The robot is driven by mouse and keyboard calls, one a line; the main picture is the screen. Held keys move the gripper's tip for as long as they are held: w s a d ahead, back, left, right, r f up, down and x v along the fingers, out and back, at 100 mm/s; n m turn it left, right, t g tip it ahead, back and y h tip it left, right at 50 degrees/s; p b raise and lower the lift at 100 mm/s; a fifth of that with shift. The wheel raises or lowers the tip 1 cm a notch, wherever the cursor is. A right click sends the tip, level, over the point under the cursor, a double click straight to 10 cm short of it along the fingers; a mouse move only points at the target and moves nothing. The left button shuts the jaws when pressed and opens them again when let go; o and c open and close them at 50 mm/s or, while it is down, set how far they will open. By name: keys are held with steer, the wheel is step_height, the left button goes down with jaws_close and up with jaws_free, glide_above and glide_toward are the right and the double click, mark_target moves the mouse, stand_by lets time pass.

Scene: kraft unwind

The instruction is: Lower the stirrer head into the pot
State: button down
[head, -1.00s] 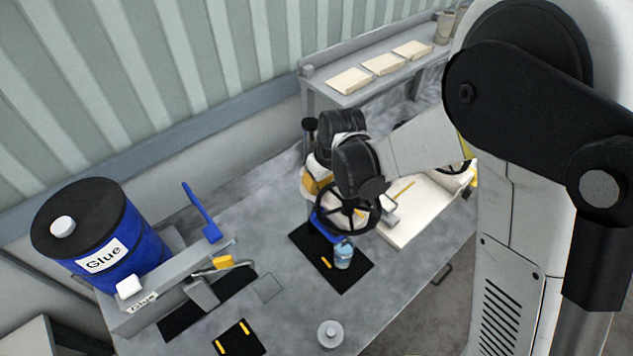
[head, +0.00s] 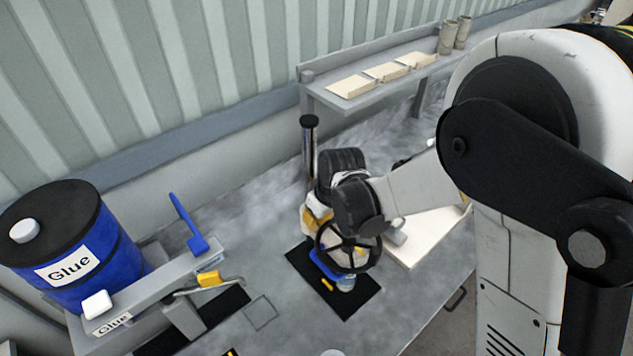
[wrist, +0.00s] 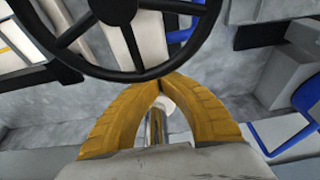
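A black spoked wheel (head: 348,246) hangs over a dark mat on the bench; I take it for part of the stirrer head. A blue part (head: 325,264) shows behind it. A small clear bluish vessel (head: 346,284), perhaps the pot, stands below and is partly covered by the wheel. A dark-topped column (head: 309,150) rises behind. My gripper (head: 316,220) is mostly hidden by my wrist. In the wrist view, the yellow fingers of my gripper (wrist: 160,87) meet at their tips beside the wheel's rim (wrist: 142,77). Whether they touch it, I cannot tell.
A blue glue drum (head: 70,240) and a grey fixture with a yellow-handled lever (head: 212,279) stand at the left. A cream board (head: 435,238) lies to the right. A shelf (head: 322,97) with wooden blocks is behind. The bench left of the mat (head: 350,305) is mostly clear.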

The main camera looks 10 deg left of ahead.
step_height(320, 180, up, 4)
steer(key=shift+w+f+p, duration=0.1)
steer(key=shift+p, duration=1.05)
steer(key=v, duration=1)
steer(key=s+d+m+b, duration=0.1)
steer(key=d+b, duration=0.1)
steer(key=d+f+t+b, duration=0.1)
steer(key=d+b, duration=0.1)
steer(key=d, duration=0.1)
steer(key=s+d+f+m+b, duration=0.1)
steer(key=d+b, duration=0.2)
steer(key=shift+s+d+f+m, duration=0.15)
steer(key=shift+s+m, duration=0.15)
steer(key=s+d+f+m+t+h+b, duration=0.1)
steer(key=s+d+f+m+t+b, duration=0.1)
steer(key=s+d+f+b, duration=0.3)
steer(key=s+d+f+m+t+h+b, duration=0.1)
steer(key=s+d+f+m+b, duration=0.4)
steer(key=d+b, duration=0.5)
steer(key=shift+s+d+f+t, duration=0.5)
steer(key=shift+s+d+f, duration=0.3)
steer(key=shift+s, duration=0.2)
steer(key=shift+a, duration=0.1)
